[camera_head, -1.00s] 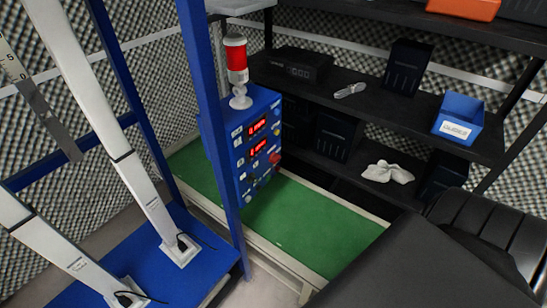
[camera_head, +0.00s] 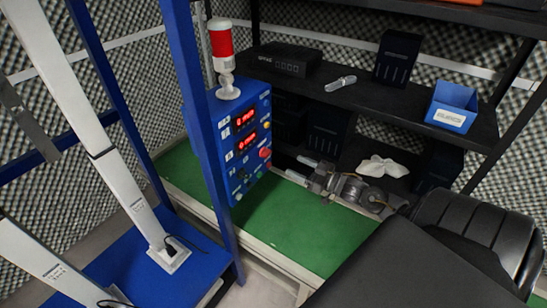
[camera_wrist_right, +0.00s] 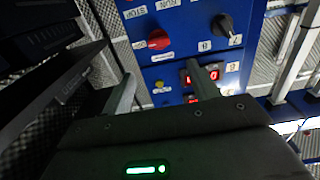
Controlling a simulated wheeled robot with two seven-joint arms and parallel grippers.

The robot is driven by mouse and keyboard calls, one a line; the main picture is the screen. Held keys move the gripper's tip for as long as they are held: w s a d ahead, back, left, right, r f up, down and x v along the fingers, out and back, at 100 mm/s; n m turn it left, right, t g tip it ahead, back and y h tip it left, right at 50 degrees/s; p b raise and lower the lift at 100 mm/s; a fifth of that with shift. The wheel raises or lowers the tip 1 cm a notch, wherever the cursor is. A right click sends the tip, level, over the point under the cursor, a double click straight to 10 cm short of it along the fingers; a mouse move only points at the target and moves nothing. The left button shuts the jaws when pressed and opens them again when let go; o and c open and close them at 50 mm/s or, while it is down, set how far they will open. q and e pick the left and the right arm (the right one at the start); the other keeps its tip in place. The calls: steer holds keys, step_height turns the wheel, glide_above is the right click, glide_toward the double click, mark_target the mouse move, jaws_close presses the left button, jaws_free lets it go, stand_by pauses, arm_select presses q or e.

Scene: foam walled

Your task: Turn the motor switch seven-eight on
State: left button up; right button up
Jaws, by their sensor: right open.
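The blue control box (camera_head: 246,130) stands beside the blue post in the head view, with two lit red displays on its face. My left gripper is not seen.
A red signal lamp (camera_head: 221,42) stands on the box. The blue post (camera_head: 205,130) runs close along its left. A dark shelf (camera_head: 370,105) with black bins and a blue bin (camera_head: 455,108) stands behind. The green surface (camera_head: 300,235) below is clear.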

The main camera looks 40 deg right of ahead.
mark_target(269, 154)
steer(key=p+x, duration=0.1)
steer(key=x, duration=1)
steer(key=shift+f, duration=0.1)
steer(key=shift+s, duration=0.1)
steer(key=shift+d, duration=0.1)
steer(key=c, duration=1)
